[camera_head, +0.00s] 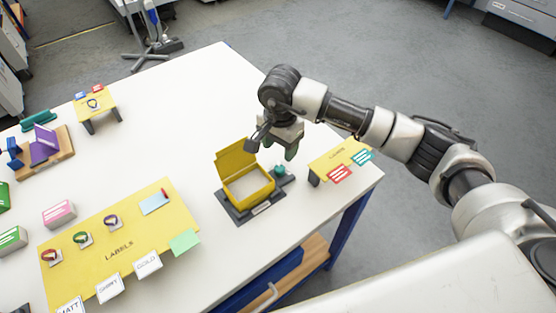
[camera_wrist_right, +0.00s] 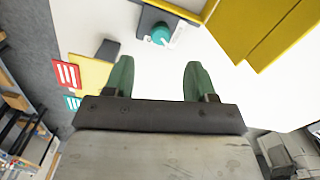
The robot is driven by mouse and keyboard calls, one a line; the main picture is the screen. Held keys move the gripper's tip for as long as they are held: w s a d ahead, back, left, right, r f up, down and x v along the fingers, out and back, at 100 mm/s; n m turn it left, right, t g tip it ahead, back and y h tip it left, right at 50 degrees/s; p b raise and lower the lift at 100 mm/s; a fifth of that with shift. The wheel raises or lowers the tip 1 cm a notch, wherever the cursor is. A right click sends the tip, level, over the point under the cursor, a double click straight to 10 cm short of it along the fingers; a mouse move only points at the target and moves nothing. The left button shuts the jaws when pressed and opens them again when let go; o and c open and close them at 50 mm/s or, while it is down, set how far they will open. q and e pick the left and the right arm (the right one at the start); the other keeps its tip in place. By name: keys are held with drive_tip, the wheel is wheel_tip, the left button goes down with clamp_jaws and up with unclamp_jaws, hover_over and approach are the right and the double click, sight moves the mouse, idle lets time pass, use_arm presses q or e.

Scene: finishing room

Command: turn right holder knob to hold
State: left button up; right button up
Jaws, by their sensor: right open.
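The green holder knob (camera_head: 280,170) sits on the right end of a dark holder base (camera_head: 236,216), beside an open yellow box (camera_head: 232,161). The knob (camera_wrist_right: 160,34) also shows in the right wrist view, ahead of the fingertips and roughly centred between them. My right gripper (camera_head: 291,152) is above the back right of the holder, apart from the knob. Its two green fingers (camera_wrist_right: 157,72) are spread with nothing between them. The yellow box (camera_wrist_right: 262,30) fills the upper right of the wrist view. I cannot read the knob's setting. My left gripper is not in view.
A small yellow label stand (camera_head: 325,163) with red and teal cards is close right of the holder. A large yellow labels mat (camera_head: 92,262) with tags and cards lies at the left. The white table (camera_head: 190,110) is clear behind the box.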

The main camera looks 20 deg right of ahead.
sight(279, 168)
wheel_tip(279, 168, down, 5)
drive_tip(key=shift+s+f+p, duration=0.1)
drive_tip(key=shift+p, duration=0.6)
drive_tip(key=shift+f, duration=1.65)
drive_tip(key=shift+c, duration=1.1)
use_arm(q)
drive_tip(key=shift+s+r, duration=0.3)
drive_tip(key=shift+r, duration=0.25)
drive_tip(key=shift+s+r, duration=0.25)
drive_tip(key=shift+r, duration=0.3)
use_arm(e)
drive_tip(key=c, duration=0.7)
